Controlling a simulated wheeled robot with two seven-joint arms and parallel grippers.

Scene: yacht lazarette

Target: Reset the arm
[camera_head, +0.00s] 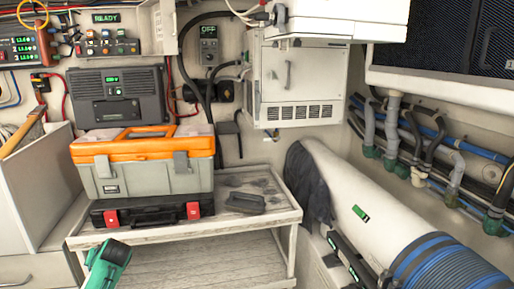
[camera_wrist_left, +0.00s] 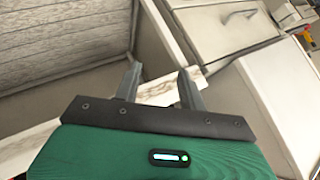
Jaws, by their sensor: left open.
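My left gripper (camera_wrist_left: 159,72) is in the left wrist view with its two grey fingers apart and nothing between them. Its green housing (camera_wrist_left: 120,155) fills the bottom of that view. In the head view a green part of my left arm (camera_head: 108,264) shows at the bottom left, in front of the shelf unit's near left corner. The fingertips cannot be made out there. My right gripper is in neither view.
A shelf unit (camera_head: 240,226) bears a black case (camera_head: 150,215), an orange-lidded toolbox (camera_head: 148,178) and a small dark tray (camera_head: 245,202). A white bin (camera_head: 30,190) stands at left. A large white cylinder (camera_head: 350,190) and blue hose (camera_head: 445,270) occupy the right.

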